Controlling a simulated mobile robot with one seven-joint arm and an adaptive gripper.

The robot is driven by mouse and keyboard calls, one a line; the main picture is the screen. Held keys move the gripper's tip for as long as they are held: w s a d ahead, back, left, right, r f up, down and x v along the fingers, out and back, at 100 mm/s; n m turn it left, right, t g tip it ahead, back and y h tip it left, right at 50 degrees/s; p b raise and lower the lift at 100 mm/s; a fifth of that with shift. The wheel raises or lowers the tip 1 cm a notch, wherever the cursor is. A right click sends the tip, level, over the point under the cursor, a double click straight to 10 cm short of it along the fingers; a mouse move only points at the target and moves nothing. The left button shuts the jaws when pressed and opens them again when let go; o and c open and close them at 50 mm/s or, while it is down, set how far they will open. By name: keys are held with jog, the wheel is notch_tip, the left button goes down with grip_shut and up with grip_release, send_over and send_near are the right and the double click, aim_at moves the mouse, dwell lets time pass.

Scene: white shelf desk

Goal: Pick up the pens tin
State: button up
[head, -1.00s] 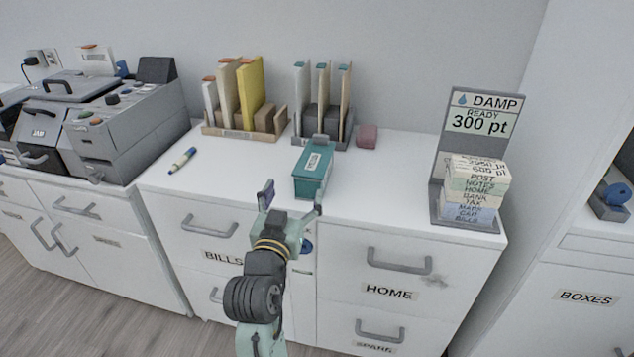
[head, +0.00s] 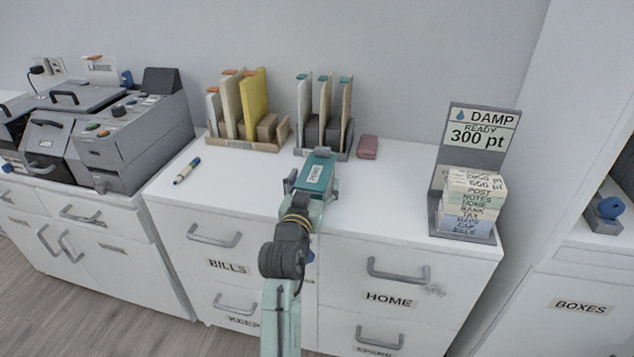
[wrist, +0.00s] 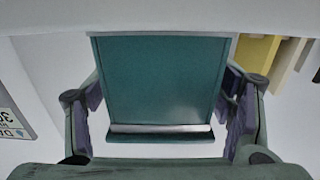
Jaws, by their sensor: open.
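The pens tin, a teal box with a white label on its top (head: 315,174), stands on the white desk top. My gripper (head: 311,186) is open around it, with one finger on its left side and one on its right. In the wrist view the tin's teal face (wrist: 160,80) fills the space between the fingers of my gripper (wrist: 161,112). A small gap seems to show beside the tin there; I cannot tell whether either finger touches it. The tin's lower front is hidden by my gripper in the head view.
File racks (head: 250,140) (head: 322,150) stand behind the tin, with a pink block (head: 368,147) to their right. A pen (head: 187,170) lies at left. A DAMP sign stand (head: 478,150) holds stacked papers (head: 470,205) at right. The desk between the tin and the stand is clear.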

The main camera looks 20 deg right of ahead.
jog(key=shift+c, duration=0.4)
jog(key=c, duration=1.2)
jog(key=shift+c, duration=0.2)
jog(key=shift+r, duration=0.1)
